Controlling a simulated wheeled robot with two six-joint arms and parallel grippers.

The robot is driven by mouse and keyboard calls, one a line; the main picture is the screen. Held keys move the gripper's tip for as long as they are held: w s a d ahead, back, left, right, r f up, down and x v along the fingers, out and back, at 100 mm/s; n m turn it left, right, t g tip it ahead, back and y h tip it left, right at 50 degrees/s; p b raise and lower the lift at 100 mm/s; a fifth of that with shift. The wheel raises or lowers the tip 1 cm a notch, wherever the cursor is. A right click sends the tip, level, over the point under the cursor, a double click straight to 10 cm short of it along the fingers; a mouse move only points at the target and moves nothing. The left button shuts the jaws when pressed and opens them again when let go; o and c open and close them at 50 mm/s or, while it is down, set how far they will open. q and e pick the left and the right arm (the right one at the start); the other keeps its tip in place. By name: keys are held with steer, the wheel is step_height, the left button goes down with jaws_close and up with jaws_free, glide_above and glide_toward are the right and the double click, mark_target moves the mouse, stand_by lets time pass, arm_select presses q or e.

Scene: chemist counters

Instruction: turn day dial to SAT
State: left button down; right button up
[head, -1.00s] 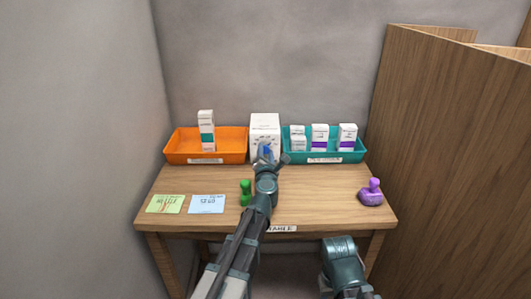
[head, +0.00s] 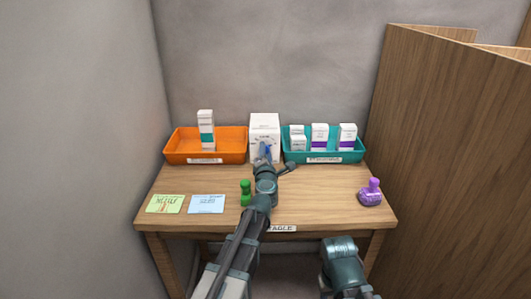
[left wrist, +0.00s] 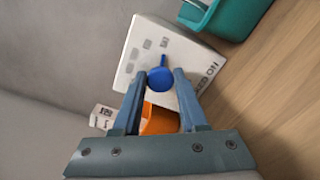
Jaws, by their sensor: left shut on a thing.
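The white box (head: 265,124) with the day dial stands at the back middle of the table; it also shows, tilted, in the left wrist view (left wrist: 146,42). The blue dial (left wrist: 160,77) is on its front face, with a narrow pointer toward one of several small grey marks, too blurred to read. My left gripper (left wrist: 161,80) is shut on the dial, with one finger on each side. In the head view my left gripper (head: 265,155) covers much of the box's lower front. My right gripper's fingers do not show; only part of that arm is at the bottom.
An orange tray (head: 178,152) with a white and teal box (head: 206,130) is left of the dial box. A teal tray (head: 350,156) with several small boxes is right. A green stamp (head: 246,192), a purple stamp (head: 370,194) and two cards lie on the table (head: 320,200).

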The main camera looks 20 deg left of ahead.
arm_select(q)
steer(key=shift+c, duration=2.3)
jaws_free()
steer(key=shift+s, duration=0.1)
